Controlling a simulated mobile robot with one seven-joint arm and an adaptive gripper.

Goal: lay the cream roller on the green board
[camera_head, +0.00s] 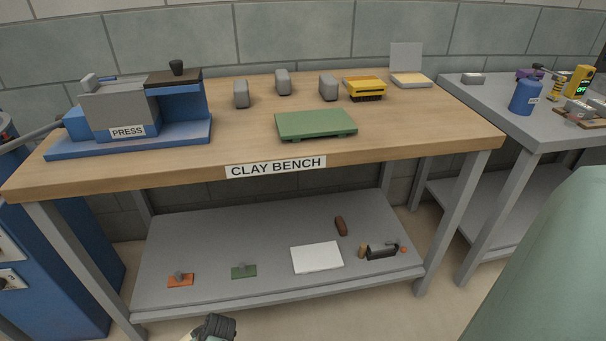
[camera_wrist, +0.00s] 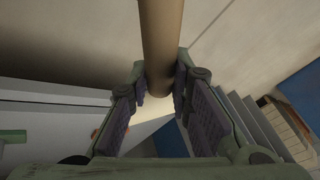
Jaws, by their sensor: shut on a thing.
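The green board (camera_head: 316,124) lies flat near the front edge of the clay bench's wooden top, right of centre, with nothing on it. In the wrist view the cream roller (camera_wrist: 161,40) is a smooth tan cylinder that runs from the top edge down between my fingers. My gripper (camera_wrist: 160,86) is shut on the roller near its lower end. In the head view a dark part of my gripper (camera_head: 217,326) shows at the bottom edge, in front of the bench and low. The roller's far end is cut off in the wrist view.
The lower shelf (camera_head: 210,240) holds a white slab (camera_head: 317,257) and small tools. Bench top left of the board is clear.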

